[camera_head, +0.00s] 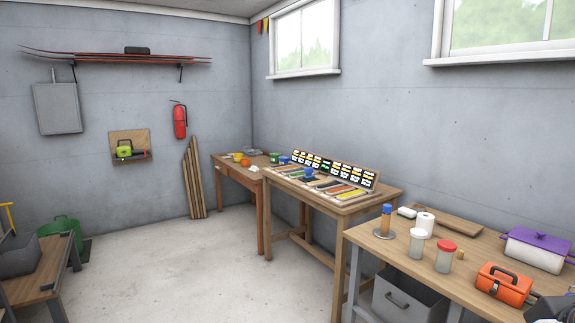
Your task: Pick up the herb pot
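I cannot make out a herb pot for certain in the head view. Small coloured pots or tubs, among them an orange one (245,162) and a green one (274,157), stand on the far wooden table (238,178) in the corner; they are too small to tell for sure. My gripper is not in view.
The near right bench (399,255) holds a paper roll (425,220), two lidded jars, an orange toolbox (504,283) and a purple-lidded box (537,249). A middle table (345,206) carries a sloped display. A low bench (45,272) stands left. The central floor (210,265) is clear.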

